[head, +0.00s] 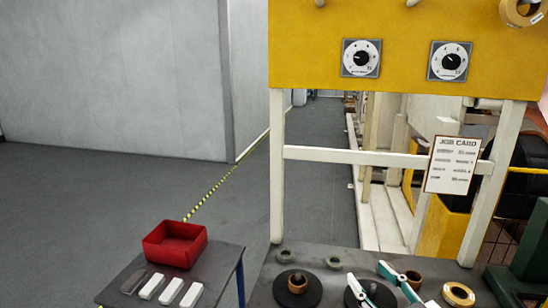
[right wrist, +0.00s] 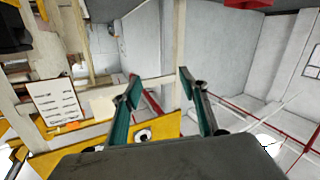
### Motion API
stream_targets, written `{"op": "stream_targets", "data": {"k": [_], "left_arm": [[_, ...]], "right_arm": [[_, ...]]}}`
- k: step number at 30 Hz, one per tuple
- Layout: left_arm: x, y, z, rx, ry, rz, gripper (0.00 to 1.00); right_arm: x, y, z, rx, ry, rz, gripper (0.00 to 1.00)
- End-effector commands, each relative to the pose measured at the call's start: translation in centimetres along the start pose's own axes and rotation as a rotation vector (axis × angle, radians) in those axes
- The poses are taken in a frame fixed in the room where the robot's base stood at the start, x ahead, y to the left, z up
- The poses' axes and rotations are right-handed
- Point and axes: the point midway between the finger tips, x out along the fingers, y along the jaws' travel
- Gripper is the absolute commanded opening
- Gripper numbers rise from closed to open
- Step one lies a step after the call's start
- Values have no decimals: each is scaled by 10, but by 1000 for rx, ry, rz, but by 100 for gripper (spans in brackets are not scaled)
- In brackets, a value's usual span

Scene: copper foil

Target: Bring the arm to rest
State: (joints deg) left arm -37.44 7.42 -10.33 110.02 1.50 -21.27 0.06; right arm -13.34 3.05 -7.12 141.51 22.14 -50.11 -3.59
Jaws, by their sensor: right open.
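My right gripper (head: 368,271) is at the bottom of the head view, over the workbench (head: 320,285). Its two teal-tipped fingers are spread apart and point away from me. The right wrist view shows the same open fingers (right wrist: 158,85) with nothing between them. The arm behind it is cut off by the lower edge of the head view. My left gripper is not in view.
Black discs (head: 285,297) and tape rolls (head: 460,294) lie on the bench around the gripper. A red bin (head: 175,246) and white blocks (head: 171,291) are on a side table. A white frame carries a job card (head: 453,165) and yellow dial panel (head: 405,55).

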Motion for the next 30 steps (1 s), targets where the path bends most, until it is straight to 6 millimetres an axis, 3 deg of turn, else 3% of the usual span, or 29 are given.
{"op": "stream_targets", "data": {"k": [1,3,6,9,15,24,25,30], "left_arm": [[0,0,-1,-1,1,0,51],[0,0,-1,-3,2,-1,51],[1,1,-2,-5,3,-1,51],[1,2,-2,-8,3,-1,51],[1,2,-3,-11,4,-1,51],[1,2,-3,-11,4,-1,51],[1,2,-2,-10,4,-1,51],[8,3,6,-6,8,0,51]], "right_arm": [[-8,1,35,-52,-104,11,43],[-24,6,81,-131,-248,29,43],[-52,15,136,-232,-434,53,43],[-79,26,174,-310,-578,71,43],[-125,43,221,-423,-781,98,43],[-189,67,261,-556,-1018,130,43],[-192,68,265,-565,-1033,131,43],[-170,42,292,-502,-954,90,43]]}}
